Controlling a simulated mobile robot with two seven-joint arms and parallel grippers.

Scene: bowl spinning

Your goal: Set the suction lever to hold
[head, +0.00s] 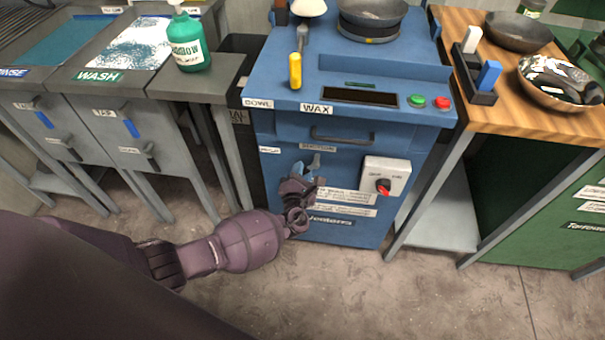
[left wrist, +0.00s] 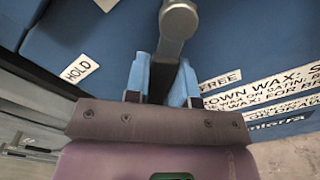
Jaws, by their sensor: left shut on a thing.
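The suction lever (left wrist: 175,28) is a grey bar with a rounded end, seen in the left wrist view. My left gripper (left wrist: 161,82) is shut on it, a light-blue fingertip on each side of the bar. In that view the HOLD label (left wrist: 79,68) lies left of the lever and the FREE label (left wrist: 221,80) lies right of it. In the head view my left gripper (head: 307,167) is at the front of the blue machine (head: 285,128), just below the suction label (head: 318,148), and mostly hides the lever. My right gripper is not in view.
A switch box with a red knob (head: 384,186) is right of my left gripper. A drawer handle (head: 343,137) is above it. Green (head: 417,101) and red (head: 442,103) buttons and a yellow-handled tool (head: 295,71) are on the machine's top. Floor in front is clear.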

